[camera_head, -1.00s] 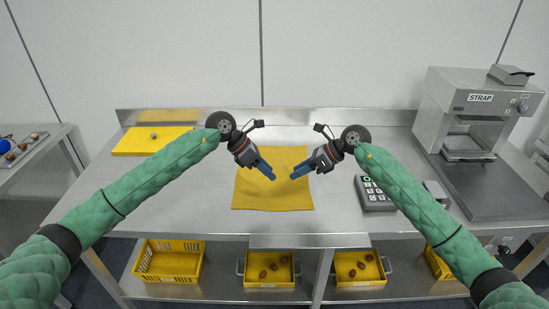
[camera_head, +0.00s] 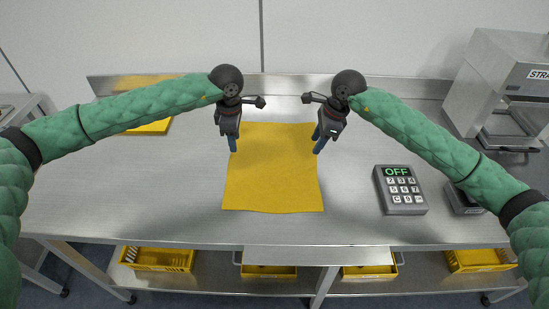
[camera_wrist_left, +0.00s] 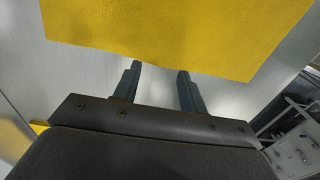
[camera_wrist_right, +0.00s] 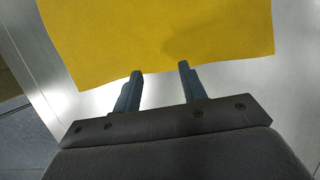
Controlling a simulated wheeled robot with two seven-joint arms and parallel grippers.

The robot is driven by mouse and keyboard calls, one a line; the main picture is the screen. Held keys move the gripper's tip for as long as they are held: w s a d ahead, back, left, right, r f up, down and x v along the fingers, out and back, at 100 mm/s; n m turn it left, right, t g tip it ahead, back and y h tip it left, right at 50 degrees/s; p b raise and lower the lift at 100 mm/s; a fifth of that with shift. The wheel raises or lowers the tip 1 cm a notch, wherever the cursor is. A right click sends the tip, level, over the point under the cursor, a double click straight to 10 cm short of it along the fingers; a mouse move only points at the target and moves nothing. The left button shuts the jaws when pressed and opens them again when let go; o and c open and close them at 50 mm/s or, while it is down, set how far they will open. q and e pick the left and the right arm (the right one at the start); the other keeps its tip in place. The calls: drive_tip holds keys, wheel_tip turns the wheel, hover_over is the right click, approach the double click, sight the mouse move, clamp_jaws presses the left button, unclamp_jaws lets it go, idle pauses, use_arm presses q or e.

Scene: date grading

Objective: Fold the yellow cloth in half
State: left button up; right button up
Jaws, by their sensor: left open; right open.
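The yellow cloth (camera_head: 272,180) lies flat and unfolded on the steel table, in the middle of the head view. My left gripper (camera_head: 233,148) is over the cloth's far left corner area, pointing down. My right gripper (camera_head: 319,149) is over the far right corner area, also pointing down. In the left wrist view the open fingers (camera_wrist_left: 156,80) reach toward an edge of the cloth (camera_wrist_left: 180,35). In the right wrist view the open fingers (camera_wrist_right: 159,68) overlap the cloth's edge (camera_wrist_right: 160,35). Both grippers are empty. I cannot tell whether the fingertips touch the cloth.
A grey keypad device reading OFF (camera_head: 400,190) stands right of the cloth. A STRAP machine (camera_head: 500,90) is at the far right. A yellow board (camera_head: 150,128) lies at the back left, partly behind my left arm. Yellow crates (camera_head: 160,258) sit on the shelf below.

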sight(237, 158)
use_arm(q)
wheel_tip(237, 158, down, 5)
drive_tip(key=shift+w+r, duration=0.1)
use_arm(e)
wheel_tip(237, 158, down, 5)
drive_tip(key=shift+w, duration=0.1)
use_arm(q)
drive_tip(key=shift+f, duration=0.6)
use_arm(e)
drive_tip(key=shift+f, duration=0.5)
use_arm(q)
drive_tip(key=shift+f, duration=0.15)
use_arm(e)
drive_tip(key=shift+f, duration=0.15)
use_arm(q)
clamp_jaws()
use_arm(e)
clamp_jaws()
